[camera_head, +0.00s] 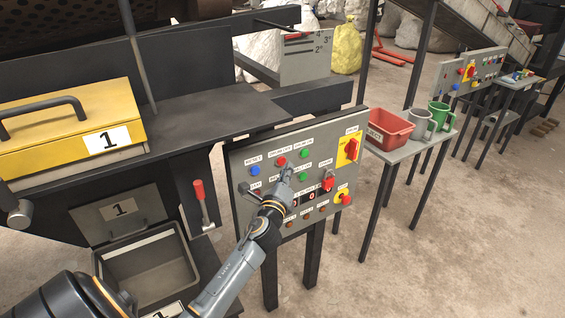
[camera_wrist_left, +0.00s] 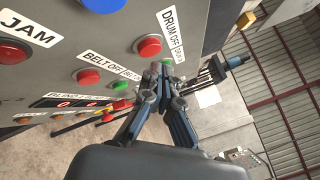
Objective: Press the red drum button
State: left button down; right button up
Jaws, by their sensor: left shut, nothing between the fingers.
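The grey control panel (camera_head: 240,160) stands right of centre in the head view. Its red drum button (camera_head: 281,161), labelled DRUM OFF, is in the top row between a blue and a green button. In the left wrist view the red drum button (camera_wrist_left: 148,46) sits beside its label and is uncovered. My left gripper (camera_head: 286,172) is shut and empty in front of the panel, its tips appearing just below the red drum button. In the wrist view the closed fingertips (camera_wrist_left: 161,78) appear below and right of this button, with a visible gap in the picture.
Close by are the blue RESET button (camera_head: 255,171), green drum button (camera_head: 304,153) and red belt button (camera_wrist_left: 88,77). A red rotary switch (camera_head: 351,149) is at the panel's right. A side table holds a red bin (camera_head: 390,131). A yellow-lidded box (camera_head: 60,130) is left.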

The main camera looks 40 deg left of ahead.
pick_arm(q)
jog(key=d, duration=0.1)
jog(key=s+d, duration=0.1)
jog(key=d, duration=0.1)
jog(key=s+d, duration=0.1)
jog(key=shift+d, duration=0.3)
jog(key=shift+w+f, duration=0.1)
dwell(0.7)
